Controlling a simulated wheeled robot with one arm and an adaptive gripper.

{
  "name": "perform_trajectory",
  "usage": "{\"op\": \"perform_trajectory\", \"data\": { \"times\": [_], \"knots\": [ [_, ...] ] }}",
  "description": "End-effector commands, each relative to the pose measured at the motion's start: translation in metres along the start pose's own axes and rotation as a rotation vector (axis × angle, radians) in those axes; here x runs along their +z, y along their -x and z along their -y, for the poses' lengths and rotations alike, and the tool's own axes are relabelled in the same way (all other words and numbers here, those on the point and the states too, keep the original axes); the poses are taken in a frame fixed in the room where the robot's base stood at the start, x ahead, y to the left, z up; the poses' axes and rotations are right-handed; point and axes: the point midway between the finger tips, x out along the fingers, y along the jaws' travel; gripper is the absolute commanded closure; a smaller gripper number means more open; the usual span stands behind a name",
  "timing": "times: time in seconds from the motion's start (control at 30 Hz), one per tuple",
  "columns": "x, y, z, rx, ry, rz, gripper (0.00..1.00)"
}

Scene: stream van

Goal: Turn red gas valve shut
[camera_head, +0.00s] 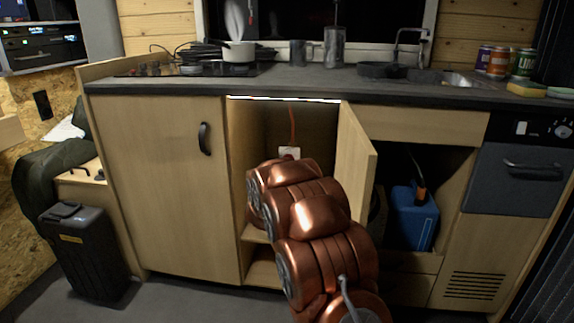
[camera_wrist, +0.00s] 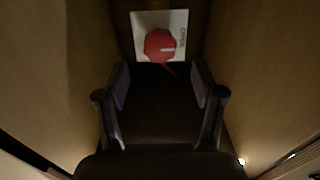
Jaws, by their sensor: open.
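The red gas valve (camera_wrist: 160,45) is a round red knob with a pale mark, on a white plate (camera_wrist: 179,19) at the back of the cabinet in the wrist view. My gripper (camera_wrist: 160,88) is open inside the cabinet, with its two fingers spread to either side below the knob in the picture. Nothing is between the fingers, and they look apart from the knob. In the head view the white plate (camera_head: 289,152) shows just above my copper arm, which hides the knob and my gripper. An orange hose (camera_head: 292,125) runs up from the plate.
The cabinet door (camera_head: 355,165) stands open right of my arm. Cabinet side walls (camera_wrist: 60,70) are close on both sides. A blue canister (camera_head: 413,218) stands in the open bay to the right. The counter (camera_head: 300,82) runs above the opening.

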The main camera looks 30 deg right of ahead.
Motion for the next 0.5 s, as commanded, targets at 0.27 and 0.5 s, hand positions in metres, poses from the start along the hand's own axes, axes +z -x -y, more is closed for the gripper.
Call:
{"op": "perform_trajectory", "data": {
  "times": [0.27,0.5],
  "knots": [
    [0.002,-0.032,0.0,0.0,0.0,0.0,0.32],
    [0.001,-0.05,0.0,0.0,0.0,-0.001,0.32]
  ]
}}
